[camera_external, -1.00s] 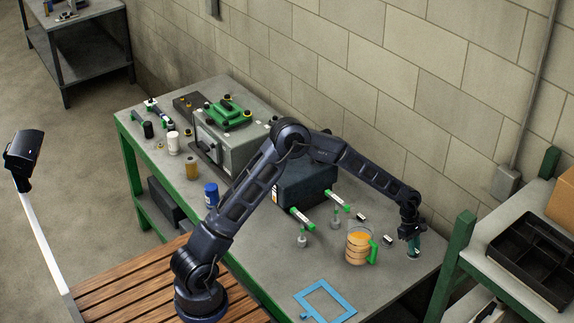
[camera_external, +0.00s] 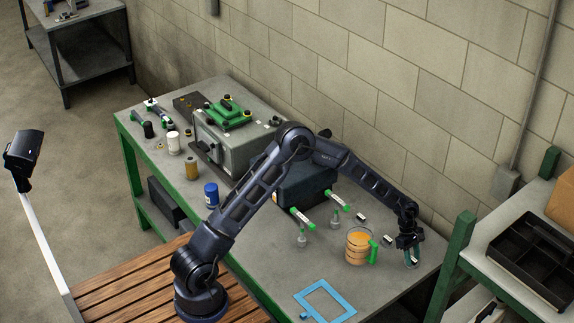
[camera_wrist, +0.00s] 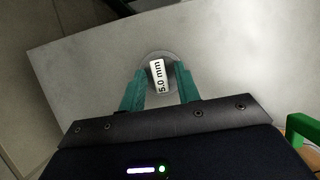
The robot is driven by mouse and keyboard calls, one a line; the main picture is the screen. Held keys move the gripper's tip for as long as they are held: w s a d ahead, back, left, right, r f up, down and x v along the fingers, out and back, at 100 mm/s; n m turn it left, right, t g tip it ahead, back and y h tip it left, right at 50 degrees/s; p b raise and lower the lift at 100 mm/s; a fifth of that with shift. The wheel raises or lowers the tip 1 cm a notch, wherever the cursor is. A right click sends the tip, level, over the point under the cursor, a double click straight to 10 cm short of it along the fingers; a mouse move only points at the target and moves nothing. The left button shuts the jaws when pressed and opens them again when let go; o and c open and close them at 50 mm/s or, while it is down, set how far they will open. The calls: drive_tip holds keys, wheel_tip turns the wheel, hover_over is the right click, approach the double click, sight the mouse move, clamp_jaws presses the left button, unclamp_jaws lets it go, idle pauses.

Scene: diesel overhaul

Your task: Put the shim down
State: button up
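The shim is a round grey disc (camera_wrist: 161,58) with a white label reading "5.0 mm" (camera_wrist: 157,77), in the wrist view. My gripper (camera_wrist: 160,78) has its two teal fingers on either side of the label, over the lower part of the disc. I cannot tell whether the fingers press on the shim or stand apart from it. In the external view my gripper (camera_external: 411,259) points down close to the tabletop, at the right end of the grey workbench (camera_external: 262,262). The shim is too small to make out there.
A jug with orange contents (camera_external: 358,247) and a green handle stands just left of my gripper. Green-tipped tools (camera_external: 302,218), small labelled pieces (camera_external: 387,240) and a blue frame (camera_external: 325,302) lie around. A shelf with a black tray (camera_external: 528,258) stands right. Bare bench lies in front.

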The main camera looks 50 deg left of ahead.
drive_tip(key=shift+r, duration=0.1)
drive_tip(key=v, duration=1.2)
drive_tip(key=s+a+r+m+t+y, duration=0.1)
drive_tip(key=s+a+r+m+y, duration=0.1)
drive_tip(key=s+a+r+m, duration=0.55)
drive_tip(key=s+a+r+m+t+y, duration=0.1)
drive_tip(key=s+a+r, duration=0.45)
drive_tip(key=s, duration=0.25)
drive_tip(key=s+a+r+m+t, duration=0.1)
drive_tip(key=s+a+r, duration=0.3)
drive_tip(key=s+r, duration=0.25)
drive_tip(key=s+a+m, duration=0.4)
drive_tip(key=s+a, duration=0.2)
drive_tip(key=s, duration=0.7)
drive_tip(key=s+a+m+t+y, duration=0.1)
drive_tip(key=s+a+m, duration=0.3)
drive_tip(key=s, duration=1)
drive_tip(key=shift+s+a+t, duration=0.3)
drive_tip(key=shift+a, duration=0.7)
drive_tip(key=shift+f+m, duration=0.1)
drive_tip(key=shift+m, duration=0.15)
idle(0.5)
